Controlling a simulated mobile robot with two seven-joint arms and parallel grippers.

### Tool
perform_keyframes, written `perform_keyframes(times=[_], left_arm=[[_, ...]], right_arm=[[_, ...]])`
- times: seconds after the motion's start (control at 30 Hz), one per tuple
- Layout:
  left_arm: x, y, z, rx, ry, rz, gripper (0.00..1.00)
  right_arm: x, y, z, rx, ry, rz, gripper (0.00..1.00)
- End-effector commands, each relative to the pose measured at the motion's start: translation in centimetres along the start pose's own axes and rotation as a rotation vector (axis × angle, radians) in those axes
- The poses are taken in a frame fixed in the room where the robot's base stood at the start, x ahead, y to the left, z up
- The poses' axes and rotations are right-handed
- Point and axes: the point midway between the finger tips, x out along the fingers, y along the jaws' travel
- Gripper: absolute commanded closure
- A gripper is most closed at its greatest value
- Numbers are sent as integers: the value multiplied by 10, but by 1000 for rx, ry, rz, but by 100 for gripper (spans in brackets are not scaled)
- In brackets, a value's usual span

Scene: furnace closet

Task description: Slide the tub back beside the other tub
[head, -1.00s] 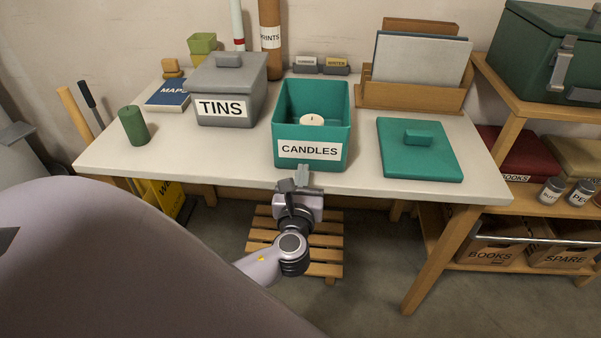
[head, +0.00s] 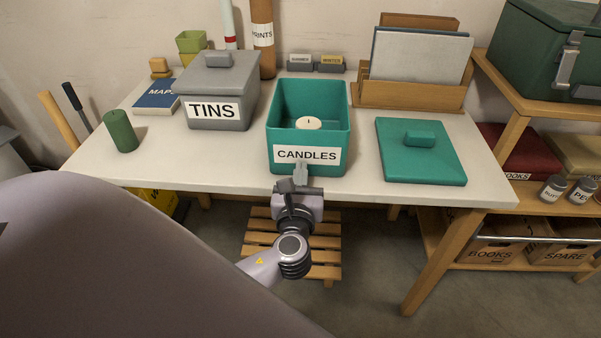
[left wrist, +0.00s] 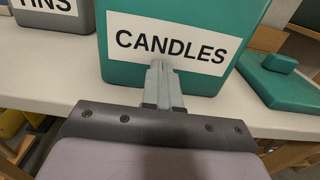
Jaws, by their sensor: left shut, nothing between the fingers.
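The teal tub labelled CANDLES (head: 275,139) stands open near the table's front edge with a white candle (head: 308,123) inside. The grey lidded tub labelled TINS (head: 188,97) stands to its left and slightly farther back, with a narrow gap between them. My left gripper (head: 300,172) is shut and empty at the front of the teal tub, just below its label. In the left wrist view the closed fingertips (left wrist: 160,68) reach the front face of the teal tub (left wrist: 115,72) at the label's lower edge; they look touching or nearly so. My right gripper does not show.
The teal lid (head: 418,165) lies flat on the table to the right. A green candle (head: 121,132) and a blue book (head: 157,97) are at left. A wooden file holder (head: 410,96) and small card holders (head: 316,65) stand behind. Bare tabletop lies behind the teal tub.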

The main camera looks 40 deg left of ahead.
Motion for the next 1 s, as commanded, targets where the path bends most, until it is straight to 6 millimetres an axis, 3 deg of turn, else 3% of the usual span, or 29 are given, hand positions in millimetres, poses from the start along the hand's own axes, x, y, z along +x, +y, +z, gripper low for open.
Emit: perform_keyframes(times=[0.17,0.47,1.0], left_arm=[[4,0,0,1,-1,1,100],[39,0,1,1,-2,1,100],[41,1,0,0,-1,0,100]], right_arm=[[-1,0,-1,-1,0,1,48],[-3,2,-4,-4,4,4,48],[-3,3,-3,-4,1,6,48]])
